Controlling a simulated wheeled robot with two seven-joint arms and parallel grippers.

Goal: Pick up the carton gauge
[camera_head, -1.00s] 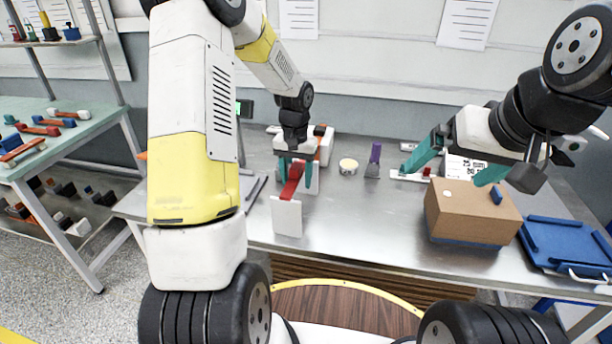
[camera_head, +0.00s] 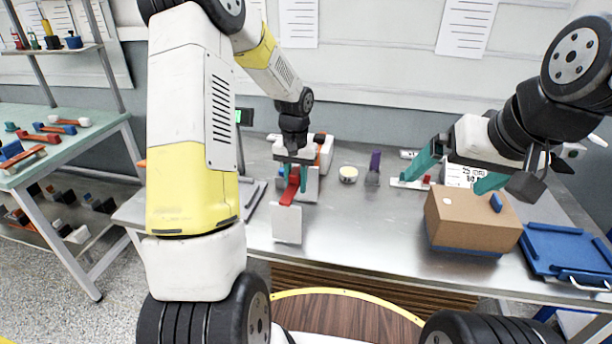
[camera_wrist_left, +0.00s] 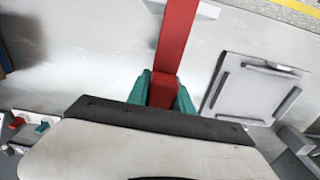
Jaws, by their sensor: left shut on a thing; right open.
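The carton gauge (camera_head: 287,224) appears as a red bar with a pale square plate at its near end and another pale plate towards its far end. It stands on the steel bench, left of the middle, in the head view. My left gripper (camera_head: 295,182) is above it with its teal fingers shut on the red bar. In the left wrist view the gripper (camera_wrist_left: 163,95) has one finger on each side of the red bar (camera_wrist_left: 176,40). My right gripper (camera_head: 446,180) is open, its fingers apart above and behind the cardboard carton (camera_head: 465,222).
A blue tray (camera_head: 540,268) lies right of the carton. A round pale-lidded tub (camera_head: 348,174) and a purple-handled tool (camera_head: 374,165) stand right of the gauge. A display card (camera_head: 459,174) is behind the carton. Bare bench lies between gauge and carton.

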